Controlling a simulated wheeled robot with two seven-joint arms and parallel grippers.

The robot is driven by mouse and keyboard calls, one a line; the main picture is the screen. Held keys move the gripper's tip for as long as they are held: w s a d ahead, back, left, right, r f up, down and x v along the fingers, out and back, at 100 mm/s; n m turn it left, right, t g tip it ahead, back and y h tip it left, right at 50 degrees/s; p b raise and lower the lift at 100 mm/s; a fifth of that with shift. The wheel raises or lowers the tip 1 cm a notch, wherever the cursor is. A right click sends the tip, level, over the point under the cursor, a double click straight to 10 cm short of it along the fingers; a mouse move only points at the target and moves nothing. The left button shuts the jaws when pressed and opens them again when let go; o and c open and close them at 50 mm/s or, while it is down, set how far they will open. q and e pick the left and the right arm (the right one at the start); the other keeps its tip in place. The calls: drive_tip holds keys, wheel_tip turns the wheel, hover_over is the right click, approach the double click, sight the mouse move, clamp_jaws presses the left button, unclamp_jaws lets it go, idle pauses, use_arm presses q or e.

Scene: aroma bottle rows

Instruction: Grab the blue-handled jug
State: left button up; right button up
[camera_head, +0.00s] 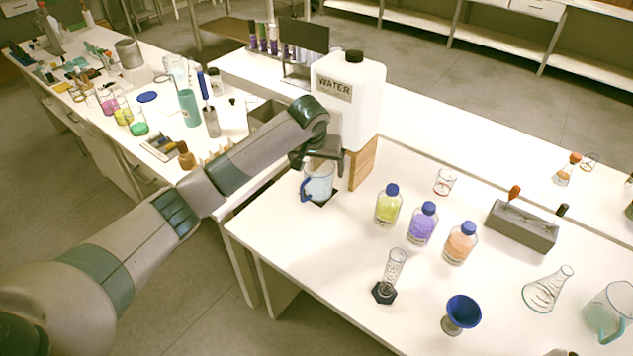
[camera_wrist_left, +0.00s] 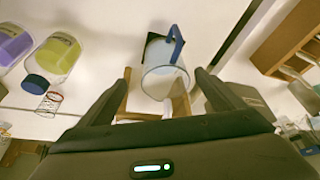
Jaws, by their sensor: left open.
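The blue-handled jug (camera_head: 319,187) is clear with pale bluish contents and stands on the white bench, below the water canister's front. Its blue handle faces the front left in the head view. In the left wrist view the jug (camera_wrist_left: 163,82) is ahead of the palm, with its blue handle (camera_wrist_left: 177,42) on the far side. My left gripper (camera_head: 318,168) is open at the jug's upper part. In the left wrist view its fingers stand either side of the jug, with visible gaps. My right gripper is not in view.
A white water canister (camera_head: 365,105) on a wooden stand (camera_head: 362,165) is close behind the jug. Yellow (camera_head: 388,207), purple (camera_head: 422,225) and orange (camera_head: 460,244) bottles stand to the right. A glass cylinder (camera_head: 392,268) is nearer the front. Bare bench lies between.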

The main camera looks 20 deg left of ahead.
sight(318, 180)
use_arm(q)
drive_tip(key=p+x, duration=0.1)
drive_tip(key=x, duration=0.4)
drive_tip(key=shift+a+f, duration=0.15)
drive_tip(key=shift+f, duration=0.05)
drive_tip(key=p+x, duration=0.1)
drive_tip(key=x, duration=0.2)
drive_tip(key=shift+w+a+f, duration=0.1)
drive_tip(key=shift+a+f, duration=0.05)
drive_tip(key=shift+f, duration=0.15)
drive_tip(key=shift+w+f, duration=0.1)
drive_tip(key=shift+f, duration=0.1)
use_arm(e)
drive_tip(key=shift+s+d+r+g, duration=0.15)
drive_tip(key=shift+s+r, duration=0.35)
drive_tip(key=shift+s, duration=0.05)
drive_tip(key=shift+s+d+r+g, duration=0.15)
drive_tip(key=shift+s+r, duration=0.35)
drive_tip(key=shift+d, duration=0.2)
use_arm(q)
drive_tip(key=shift+c, duration=0.3)
